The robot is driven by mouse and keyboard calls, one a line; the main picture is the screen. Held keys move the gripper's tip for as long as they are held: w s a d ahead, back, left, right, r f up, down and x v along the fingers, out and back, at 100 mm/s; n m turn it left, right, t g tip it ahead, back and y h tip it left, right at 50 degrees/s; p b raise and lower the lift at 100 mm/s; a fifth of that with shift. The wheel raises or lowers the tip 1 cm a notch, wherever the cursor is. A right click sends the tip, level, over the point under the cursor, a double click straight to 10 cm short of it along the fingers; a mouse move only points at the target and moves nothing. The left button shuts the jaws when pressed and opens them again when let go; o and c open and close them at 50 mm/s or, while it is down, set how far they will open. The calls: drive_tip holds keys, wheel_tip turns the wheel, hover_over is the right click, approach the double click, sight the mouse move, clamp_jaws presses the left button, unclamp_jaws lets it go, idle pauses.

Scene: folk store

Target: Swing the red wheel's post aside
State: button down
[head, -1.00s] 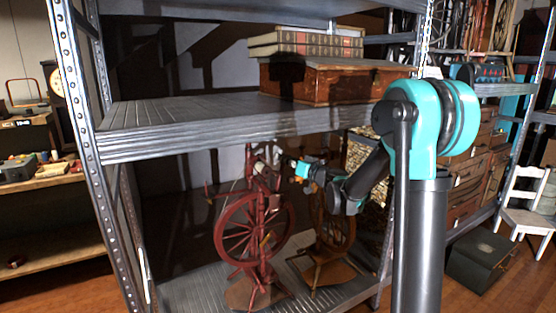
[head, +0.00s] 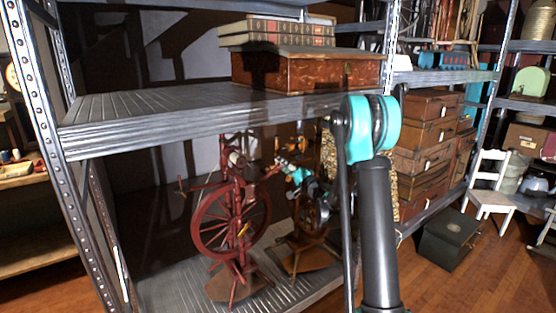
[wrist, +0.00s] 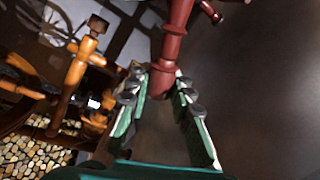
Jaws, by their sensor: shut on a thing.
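The red spinning wheel (head: 231,222) stands upright on the lower shelf in the head view. Its upright posts rise above the wheel. My gripper (head: 280,163) is at the right of its upper part, under the upper shelf. In the wrist view the red turned post (wrist: 174,45) runs down between the two green fingers of my gripper (wrist: 157,82). The fingers are shut on the post near its lower visible end. In the head view the exact grasp is small and partly dark.
A brown wooden spinning wheel (head: 308,215) stands close on the right, partly behind my arm; its orange-brown parts (wrist: 75,75) show left of my fingers. The upper shelf (head: 170,110) lies overhead, with a wooden box (head: 300,72) on it. A patterned pebble-like surface (wrist: 35,145) shows lower left.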

drive_tip(key=shift+w+d+f+m+t, duration=0.15)
drive_tip(key=shift+d+f+m, duration=0.05)
drive_tip(key=shift+f+m, duration=0.45)
drive_tip(key=shift+w+d+f+m+t, duration=0.1)
drive_tip(key=shift+d+f+m+t, duration=0.1)
drive_tip(key=shift+f+m, duration=0.4)
drive_tip(key=c, duration=1.3)
unclamp_jaws()
drive_tip(key=shift+s+d, duration=0.1)
drive_tip(key=v, duration=1.1)
drive_tip(key=shift+s+d, duration=0.15)
drive_tip(key=shift+s, duration=0.25)
